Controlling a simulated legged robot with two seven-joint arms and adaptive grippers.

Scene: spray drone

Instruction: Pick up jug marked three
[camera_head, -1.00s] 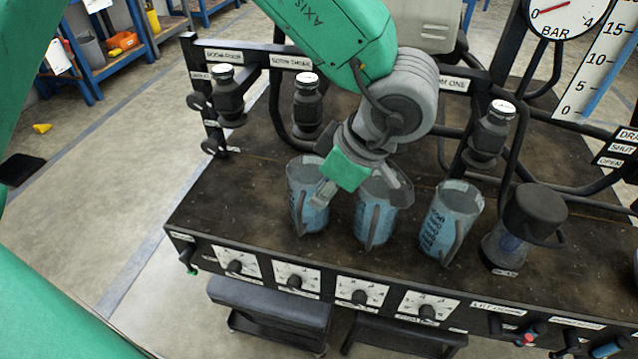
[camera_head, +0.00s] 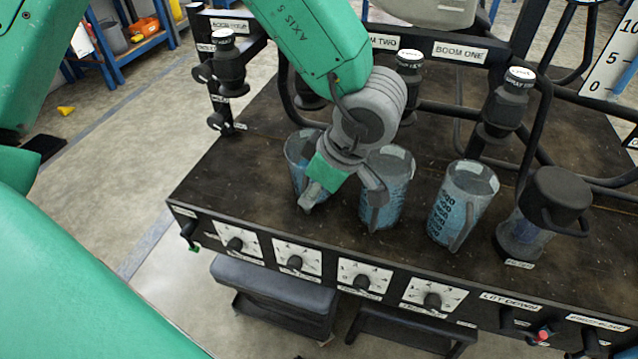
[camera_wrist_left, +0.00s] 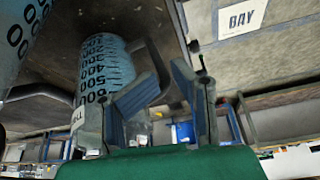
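Three blue, numbered jugs stand upright on the dark bench in the head view: a left jug (camera_head: 297,160), a middle jug (camera_head: 396,182) and a right jug (camera_head: 466,199). I cannot read which is marked three. My left gripper (camera_head: 338,194) is over the front of the left and middle jugs and partly hides both. In the left wrist view its fingers (camera_wrist_left: 165,88) are apart, with blue pads and nothing clearly held. A jug (camera_wrist_left: 97,62) stands close to the left finger, its dark handle (camera_wrist_left: 151,68) beside that fingertip. My right gripper is not in view.
A black-lidded container (camera_head: 553,197) stands right of the jugs. Black valves and pipes rise behind, including a valve (camera_head: 506,103). Dials (camera_head: 364,277) line the bench front. Bare bench (camera_head: 225,180) lies left of the jugs.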

